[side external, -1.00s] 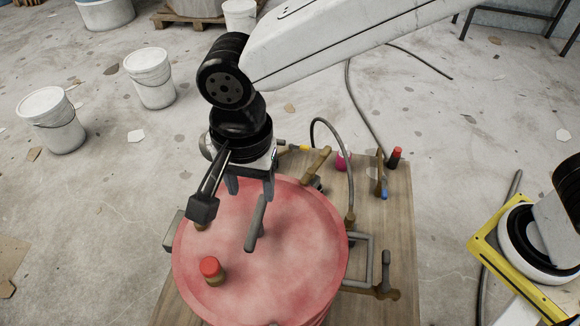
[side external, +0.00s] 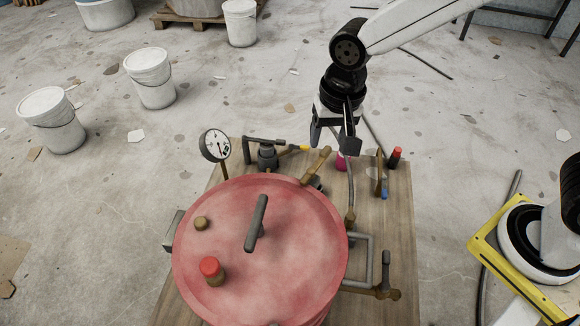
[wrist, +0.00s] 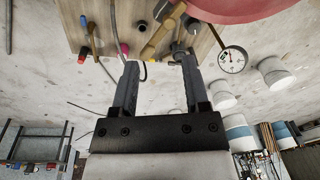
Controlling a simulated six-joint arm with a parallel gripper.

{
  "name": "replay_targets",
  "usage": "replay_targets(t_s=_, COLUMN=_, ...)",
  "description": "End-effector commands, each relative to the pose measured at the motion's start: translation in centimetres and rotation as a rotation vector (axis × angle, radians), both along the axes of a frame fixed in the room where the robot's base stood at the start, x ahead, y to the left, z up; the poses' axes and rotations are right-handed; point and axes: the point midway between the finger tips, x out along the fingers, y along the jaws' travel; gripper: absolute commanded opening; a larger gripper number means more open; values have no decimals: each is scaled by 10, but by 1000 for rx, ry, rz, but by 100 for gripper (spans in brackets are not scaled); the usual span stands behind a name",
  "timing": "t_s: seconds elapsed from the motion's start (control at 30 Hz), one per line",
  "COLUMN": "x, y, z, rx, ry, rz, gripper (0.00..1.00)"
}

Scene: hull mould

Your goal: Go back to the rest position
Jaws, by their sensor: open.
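My gripper (side external: 330,138) is in the air above the far right part of the wooden table, beyond the red round vessel. In the wrist view my gripper (wrist: 160,75) shows two grey fingers spread apart with nothing between them. The red vessel (side external: 215,255) stands on the wooden table (side external: 400,240). Its lid carries a grey bar handle (side external: 257,222), a red-capped fitting (side external: 211,270) and a small brass knob (side external: 201,223). The vessel's edge also shows at the top of the wrist view (wrist: 235,8).
A dial gauge (side external: 215,146) stands behind the vessel, with pipes and valves (side external: 268,155) beside it. A red-and-black item (side external: 395,157) stands at the table's far right. White buckets (side external: 150,78) stand on the floor. A yellow-edged base (side external: 490,250) is at right.

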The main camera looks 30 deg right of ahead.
Motion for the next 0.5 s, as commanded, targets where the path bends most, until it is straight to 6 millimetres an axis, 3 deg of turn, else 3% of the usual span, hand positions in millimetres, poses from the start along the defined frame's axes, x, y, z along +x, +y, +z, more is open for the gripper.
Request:
replay_targets(t_s=0.03, x=-2, y=-19, z=-3, rx=-4, ry=-11, rz=23, gripper=59)
replay_targets(t_s=0.2, x=-12, y=-70, z=-15, rx=-24, ry=-54, rz=141, gripper=59)
replay_targets(t_s=0.5, x=-45, y=-141, z=-32, rx=-85, ry=-118, rz=331, gripper=59)
